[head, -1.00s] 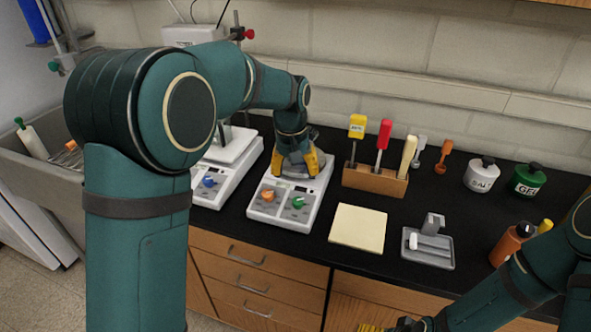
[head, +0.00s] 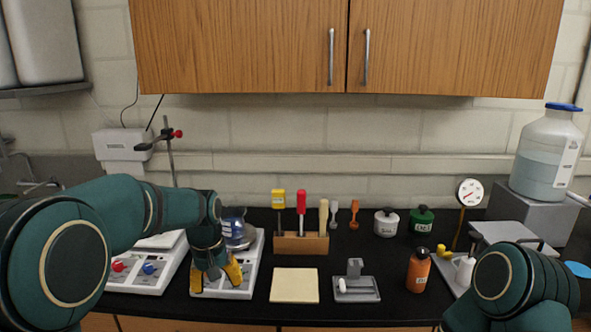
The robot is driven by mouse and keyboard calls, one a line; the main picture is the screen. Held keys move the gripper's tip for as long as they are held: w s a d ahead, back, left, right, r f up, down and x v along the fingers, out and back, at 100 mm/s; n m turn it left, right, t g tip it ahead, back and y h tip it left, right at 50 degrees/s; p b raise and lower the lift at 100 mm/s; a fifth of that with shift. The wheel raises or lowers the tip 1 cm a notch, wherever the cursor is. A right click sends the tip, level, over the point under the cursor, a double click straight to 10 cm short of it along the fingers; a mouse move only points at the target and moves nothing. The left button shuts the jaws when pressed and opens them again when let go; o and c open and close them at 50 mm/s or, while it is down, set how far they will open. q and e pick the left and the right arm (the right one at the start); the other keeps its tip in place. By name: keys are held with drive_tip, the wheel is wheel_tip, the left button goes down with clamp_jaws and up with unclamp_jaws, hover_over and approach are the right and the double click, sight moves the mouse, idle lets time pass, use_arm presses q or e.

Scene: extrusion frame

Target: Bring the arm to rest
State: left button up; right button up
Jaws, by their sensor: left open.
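My left arm comes in from the left. Its gripper (head: 216,278) points down with its yellow fingers apart, over the front panel of the right-hand hot plate (head: 256,262). A glass beaker with blue markings (head: 236,226) stands on that plate's top, behind the gripper and outside its fingers. The left gripper appears empty and hides part of the panel. My right arm (head: 505,290) shows at the lower right; its gripper is out of view.
A second hot plate (head: 150,265) stands at the left. A wooden tool rack (head: 300,244), a cream pad (head: 295,286), a grey tray (head: 368,294) and an orange bottle (head: 418,270) are on the black bench. Wooden cabinets (head: 240,45) hang above.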

use_arm(q)
drive_tip(key=s+d+f+h, duration=0.1)
drive_tip(key=s+f, duration=0.1)
drive_tip(key=f, duration=0.8)
drive_tip(key=s+d+f, duration=0.1)
drive_tip(key=s+f, duration=0.1)
drive_tip(key=f, duration=0.8)
drive_tip(key=s+d+f+h+b, duration=0.1)
drive_tip(key=s+d+f, duration=0.1)
drive_tip(key=s+f, duration=0.4)
drive_tip(key=s+d+f+t+h+b, duration=0.1)
drive_tip(key=s+d+f, duration=0.2)
drive_tip(key=s, duration=0.9)
wheel_tip(320, 180, down, 3)
drive_tip(key=shift+f+m, duration=0.2)
drive_tip(key=shift+m, duration=0.2)
use_arm(e)
wheel_tip(320, 180, down, 2)
drive_tip(key=shift+a+f, duration=0.1)
drive_tip(key=shift+f, duration=0.05)
